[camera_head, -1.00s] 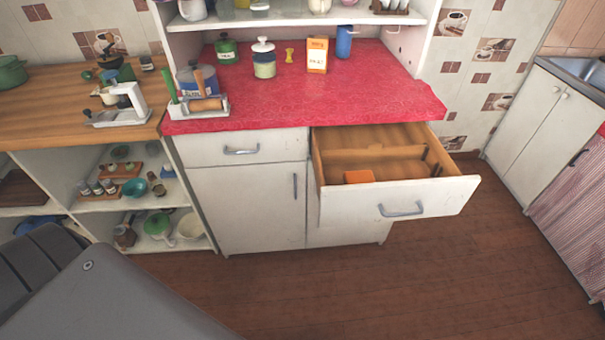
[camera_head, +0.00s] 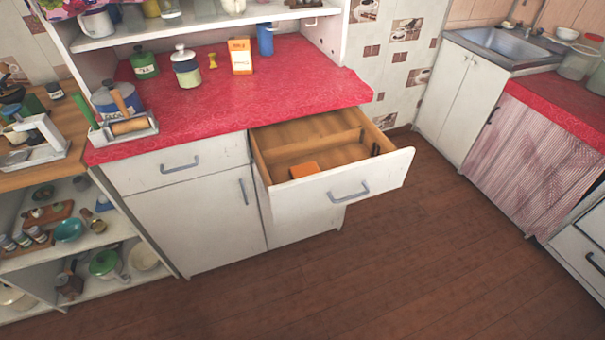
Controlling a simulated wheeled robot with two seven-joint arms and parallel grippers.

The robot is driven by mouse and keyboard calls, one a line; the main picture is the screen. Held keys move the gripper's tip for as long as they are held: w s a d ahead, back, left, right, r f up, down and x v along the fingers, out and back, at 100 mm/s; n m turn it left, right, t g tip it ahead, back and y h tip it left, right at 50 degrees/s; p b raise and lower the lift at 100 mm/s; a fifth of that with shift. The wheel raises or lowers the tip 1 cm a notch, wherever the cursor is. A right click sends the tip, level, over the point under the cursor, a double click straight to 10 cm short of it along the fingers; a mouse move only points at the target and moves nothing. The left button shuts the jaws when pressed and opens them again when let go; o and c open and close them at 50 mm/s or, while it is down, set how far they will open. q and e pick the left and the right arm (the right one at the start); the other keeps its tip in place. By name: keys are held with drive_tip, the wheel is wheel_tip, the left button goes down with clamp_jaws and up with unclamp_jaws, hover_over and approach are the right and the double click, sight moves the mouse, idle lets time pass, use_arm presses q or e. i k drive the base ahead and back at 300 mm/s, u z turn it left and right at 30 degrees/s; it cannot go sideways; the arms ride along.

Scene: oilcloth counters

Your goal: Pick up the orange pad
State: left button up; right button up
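The orange pad (camera_head: 304,169) lies inside the open drawer (camera_head: 342,192), in its front compartment toward the left side. Its top shows above the drawer's front panel, and its lower part is partly hidden by that panel. The drawer is pulled out from the white cabinet under the red counter. A wooden divider (camera_head: 312,150) runs across the drawer behind the pad. Neither of my grippers is in view.
A sink cabinet (camera_head: 455,90) stands at the right. The wooden floor (camera_head: 330,285) before the drawer is clear.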

sight(300, 171)
drive_tip(key=z, duration=1.85)
drive_tip(key=i, duration=4.05)
drive_tip(key=u, duration=3.7)
